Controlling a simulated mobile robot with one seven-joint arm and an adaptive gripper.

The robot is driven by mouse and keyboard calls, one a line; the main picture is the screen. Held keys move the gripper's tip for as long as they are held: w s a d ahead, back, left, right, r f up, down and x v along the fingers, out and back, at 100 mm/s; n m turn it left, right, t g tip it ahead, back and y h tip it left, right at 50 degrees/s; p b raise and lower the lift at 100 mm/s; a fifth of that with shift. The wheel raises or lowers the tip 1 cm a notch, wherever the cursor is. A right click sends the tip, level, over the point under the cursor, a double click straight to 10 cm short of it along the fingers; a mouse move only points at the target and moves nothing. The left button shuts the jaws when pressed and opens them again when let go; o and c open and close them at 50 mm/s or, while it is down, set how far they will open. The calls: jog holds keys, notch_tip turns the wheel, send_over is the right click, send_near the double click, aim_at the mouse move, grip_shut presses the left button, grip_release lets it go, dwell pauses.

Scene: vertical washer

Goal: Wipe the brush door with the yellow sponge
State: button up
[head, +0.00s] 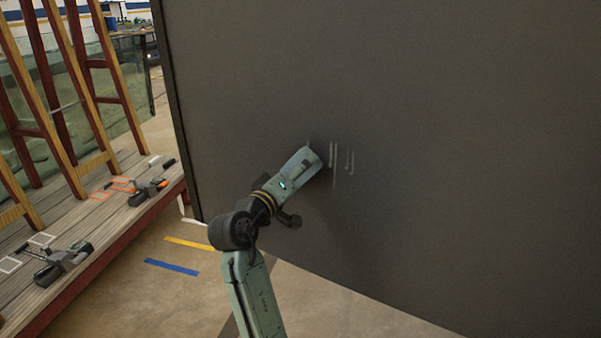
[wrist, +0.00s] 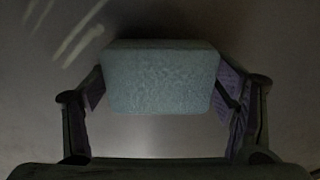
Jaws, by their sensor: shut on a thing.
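The door is a large upright dark grey panel (head: 430,130) that fills the right of the head view. Several pale streaks (head: 336,163) mark it just right of my gripper (head: 318,170); streaks also show at upper left in the wrist view (wrist: 80,35). My gripper (wrist: 162,85) is shut on a block-shaped sponge (wrist: 160,75), with one finger at each side. The sponge looks dull blue-grey in this shade, not yellow. It faces the panel, close to it; I cannot tell whether it touches. In the head view my gripper hides the sponge.
A wooden platform (head: 90,225) with a red edge stands at the left, holding wood-and-red ladders (head: 75,90) and black power tools (head: 62,262). Blue (head: 171,267) and yellow (head: 188,243) tape strips lie on the open tan floor between platform and panel.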

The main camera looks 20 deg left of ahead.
jog(key=s, duration=0.6)
jog(key=shift+a, duration=0.35)
jog(key=shift+s+a, duration=0.15)
jog(key=shift+s, duration=1.3)
